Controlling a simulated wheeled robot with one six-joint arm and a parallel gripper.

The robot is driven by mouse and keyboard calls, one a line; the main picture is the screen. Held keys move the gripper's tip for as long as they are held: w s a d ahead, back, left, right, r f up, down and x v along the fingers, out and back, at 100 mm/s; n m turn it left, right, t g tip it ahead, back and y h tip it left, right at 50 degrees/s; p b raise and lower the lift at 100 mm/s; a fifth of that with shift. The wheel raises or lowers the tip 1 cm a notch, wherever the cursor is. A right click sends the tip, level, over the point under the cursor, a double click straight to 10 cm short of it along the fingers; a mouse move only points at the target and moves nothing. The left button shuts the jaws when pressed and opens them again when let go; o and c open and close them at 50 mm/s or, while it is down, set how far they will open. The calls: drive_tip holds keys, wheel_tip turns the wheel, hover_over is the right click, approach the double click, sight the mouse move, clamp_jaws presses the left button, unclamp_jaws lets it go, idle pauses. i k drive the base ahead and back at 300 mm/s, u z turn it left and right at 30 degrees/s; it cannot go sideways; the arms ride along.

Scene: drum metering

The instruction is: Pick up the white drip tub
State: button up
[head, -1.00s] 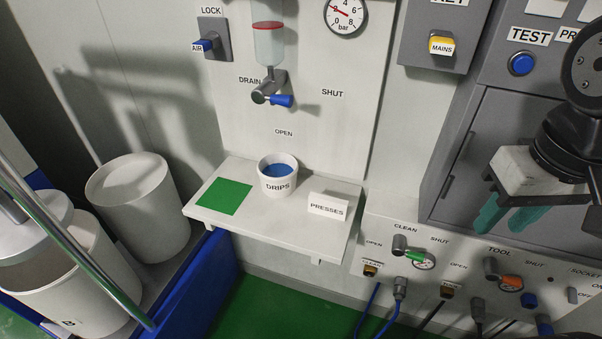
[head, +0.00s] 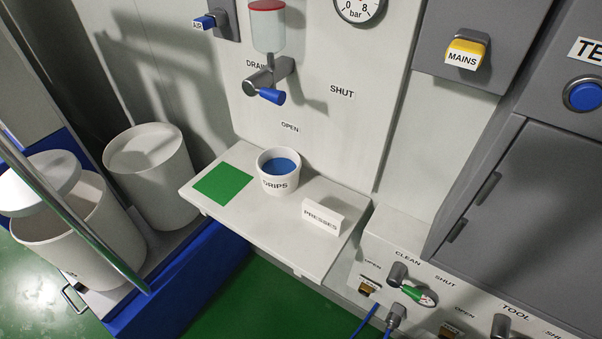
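The white drip tub (head: 279,184), labelled DRIPS, stands upright on a white shelf (head: 265,232) below the drain valve. Its inside shows blue at the bottom or as contents; I cannot tell which. It sits just right of a green square (head: 223,184) on the shelf. A white PRESSES sign (head: 335,216) stands to its right. Nothing touches the tub from above. My gripper is not in view now.
The drain valve with its blue handle (head: 271,96) hangs above the tub. White drums (head: 150,180) stand on a blue-edged platform at left, with a metal rail (head: 75,215) in front. A grey cabinet (head: 530,220) and valve panel lie at right.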

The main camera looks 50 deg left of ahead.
sight(278, 167)
drive_tip(key=k, duration=0.55)
drive_tip(key=u, duration=0.8)
drive_tip(key=i, duration=0.5)
drive_tip(key=z, duration=0.05)
